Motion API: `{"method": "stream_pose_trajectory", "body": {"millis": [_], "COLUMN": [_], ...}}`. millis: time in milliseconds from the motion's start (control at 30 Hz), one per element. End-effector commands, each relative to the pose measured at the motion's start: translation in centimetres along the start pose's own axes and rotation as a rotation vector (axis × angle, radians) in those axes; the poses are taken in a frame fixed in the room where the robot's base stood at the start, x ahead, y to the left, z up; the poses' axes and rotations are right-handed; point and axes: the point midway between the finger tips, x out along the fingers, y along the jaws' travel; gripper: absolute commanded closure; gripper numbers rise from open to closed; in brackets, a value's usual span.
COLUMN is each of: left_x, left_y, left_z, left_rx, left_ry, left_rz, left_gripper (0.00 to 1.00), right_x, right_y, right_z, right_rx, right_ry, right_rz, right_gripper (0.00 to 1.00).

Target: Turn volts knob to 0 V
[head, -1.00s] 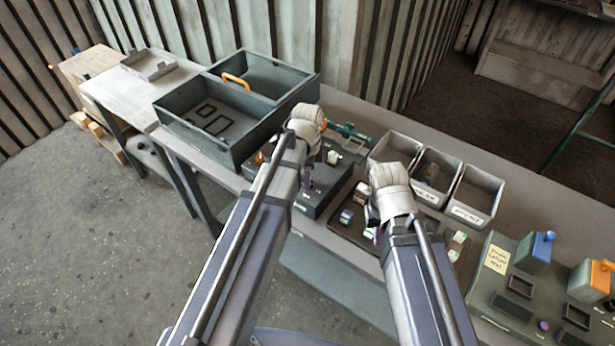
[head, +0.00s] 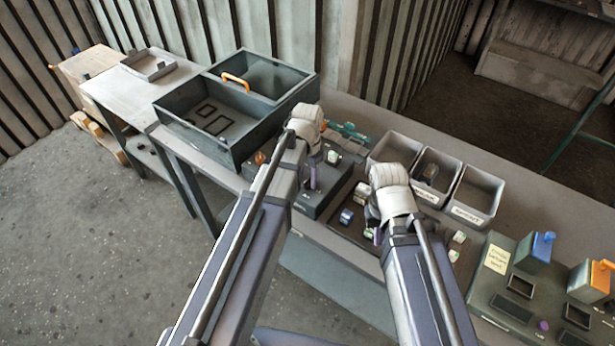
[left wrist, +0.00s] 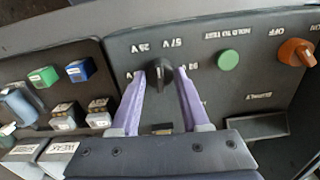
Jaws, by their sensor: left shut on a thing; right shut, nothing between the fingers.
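The dark control panel (head: 308,207) stands on the bench beneath my left arm, and it fills much of the left wrist view (left wrist: 215,100). The black volts knob (left wrist: 160,72) sits between voltage marks there; its exact pointer direction is hard to tell. My left gripper (left wrist: 167,78) is shut on the knob, one purple finger on each side. In the head view the left gripper (head: 313,178) is over the panel, and the arm hides the knob. My right gripper (head: 376,236) is shut and empty over the tray of small blocks.
A green hold-to-test button (left wrist: 228,60) and an orange switch (left wrist: 296,52) sit right of the knob. Blue (left wrist: 80,69) and green (left wrist: 43,76) blocks lie left of the panel. Grey bins (head: 477,190) stand behind the right gripper; a large open box (head: 210,155) stands left.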

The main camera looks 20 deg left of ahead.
Motion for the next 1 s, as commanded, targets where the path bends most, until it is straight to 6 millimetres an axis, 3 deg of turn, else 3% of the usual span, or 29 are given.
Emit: {"method": "stream_pose_trajectory", "body": {"millis": [1000], "left_x": [0.01], "left_y": [0.01], "left_z": [0.01], "left_rx": [-0.966], "left_ry": [0.0], "left_rz": [0.0], "left_gripper": [1.0], "right_x": [0.01], "right_y": [0.0], "right_z": [0.0], "right_rx": [0.0], "right_ry": [0.0], "right_rz": [0.0], "right_gripper": [1.0]}}
